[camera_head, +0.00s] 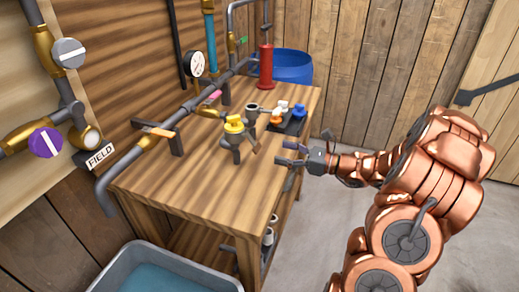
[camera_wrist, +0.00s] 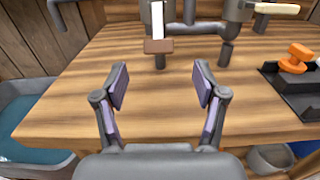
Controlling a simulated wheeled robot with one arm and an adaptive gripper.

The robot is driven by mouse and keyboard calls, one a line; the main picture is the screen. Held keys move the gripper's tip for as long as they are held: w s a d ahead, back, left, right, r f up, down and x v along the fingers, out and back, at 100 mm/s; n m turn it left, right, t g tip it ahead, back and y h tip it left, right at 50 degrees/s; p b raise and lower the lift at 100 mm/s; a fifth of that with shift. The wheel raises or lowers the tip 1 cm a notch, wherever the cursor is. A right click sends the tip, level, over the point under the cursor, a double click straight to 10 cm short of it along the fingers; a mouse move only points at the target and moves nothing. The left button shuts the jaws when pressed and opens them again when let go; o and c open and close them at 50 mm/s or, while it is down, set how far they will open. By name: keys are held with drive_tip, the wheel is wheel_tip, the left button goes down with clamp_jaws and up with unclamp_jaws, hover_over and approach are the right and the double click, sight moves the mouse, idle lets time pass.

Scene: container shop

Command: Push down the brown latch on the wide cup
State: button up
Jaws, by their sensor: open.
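My gripper (camera_head: 285,153) is open and empty at the right edge of the workbench, pointing left across it. In the wrist view its two fingers (camera_wrist: 160,88) stand wide apart with bare tabletop between them. A brown latch (camera_wrist: 158,46) with a white bar above it shows ahead of the fingertips, just left of a grey fitting (camera_wrist: 200,28); it is apart from the gripper. In the head view a grey fitting with a yellow top (camera_head: 234,124) stands on the bench left of my gripper, with a tilted brownish piece beside it. The cup's shape is unclear.
A dark tray (camera_wrist: 291,94) with an orange part (camera_wrist: 297,58) lies on the right of the wrist view. A red cylinder (camera_head: 266,66) and a blue tub (camera_head: 292,66) are farther back. A grey basin (camera_head: 150,254) of water stands at the front. Pipes line the left wall.

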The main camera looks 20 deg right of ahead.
sight(258, 146)
drive_tip(key=shift+p+x, duration=0.3)
drive_tip(key=shift+x, duration=3.55)
drive_tip(key=shift+s, duration=0.1)
drive_tip(key=c, duration=1.1)
drive_tip(key=shift+f, duration=0.1)
drive_tip(key=shift+c, duration=0.2)
drive_tip(key=shift+a, duration=0.15)
drive_tip(key=shift+w+a+f+t+y+b, duration=0.15)
drive_tip(key=shift+w+f+t+y+b, duration=0.2)
drive_tip(key=shift+y+b, duration=0.35)
drive_tip(key=shift+a+t+y+b, duration=0.1)
drive_tip(key=shift+t+y+b, duration=0.25)
drive_tip(key=shift+t, duration=0.1)
